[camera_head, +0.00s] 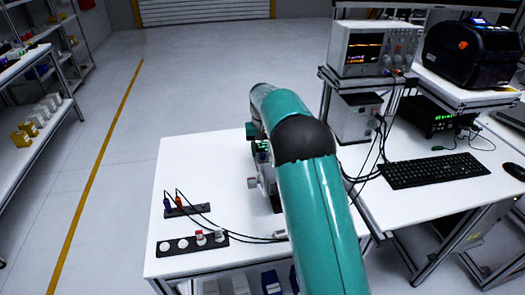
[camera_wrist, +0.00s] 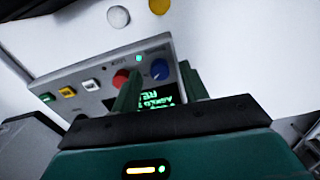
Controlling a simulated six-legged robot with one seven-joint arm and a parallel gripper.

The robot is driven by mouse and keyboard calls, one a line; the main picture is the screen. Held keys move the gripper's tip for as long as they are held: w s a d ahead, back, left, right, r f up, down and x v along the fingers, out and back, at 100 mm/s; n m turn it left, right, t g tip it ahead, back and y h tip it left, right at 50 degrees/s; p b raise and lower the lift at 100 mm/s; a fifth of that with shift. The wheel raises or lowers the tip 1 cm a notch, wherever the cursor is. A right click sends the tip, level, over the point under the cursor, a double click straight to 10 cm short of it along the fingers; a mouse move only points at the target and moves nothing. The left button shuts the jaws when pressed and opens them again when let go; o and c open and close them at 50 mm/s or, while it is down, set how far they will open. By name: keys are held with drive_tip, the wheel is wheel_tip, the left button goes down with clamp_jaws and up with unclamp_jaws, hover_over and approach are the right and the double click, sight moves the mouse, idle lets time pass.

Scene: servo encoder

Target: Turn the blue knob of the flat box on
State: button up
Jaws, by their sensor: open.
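In the wrist view, the flat box (camera_wrist: 103,72) is pale grey with a sloping front panel. The blue knob (camera_wrist: 159,69) is on the panel's right part, to the right of a red knob (camera_wrist: 121,79). A display with green text (camera_wrist: 158,98) shows below it. My gripper (camera_wrist: 160,77) is open, with its two green fingers towards the panel. The blue knob appears between the fingertips; I cannot tell whether they touch it. In the head view, my arm hides most of the box and the gripper.
Green, yellow and white buttons (camera_wrist: 68,92) line the panel's left part. In the head view, the white table (camera_head: 210,150) bears a black strip with round knobs (camera_head: 182,244) and black cables. An oscilloscope (camera_head: 375,50) and keyboard (camera_head: 435,170) stand at right.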

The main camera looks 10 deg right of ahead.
sight(262, 154)
wheel_tip(262, 154, up, 13)
idle(0.3)
drive_tip(key=shift+r, duration=0.1)
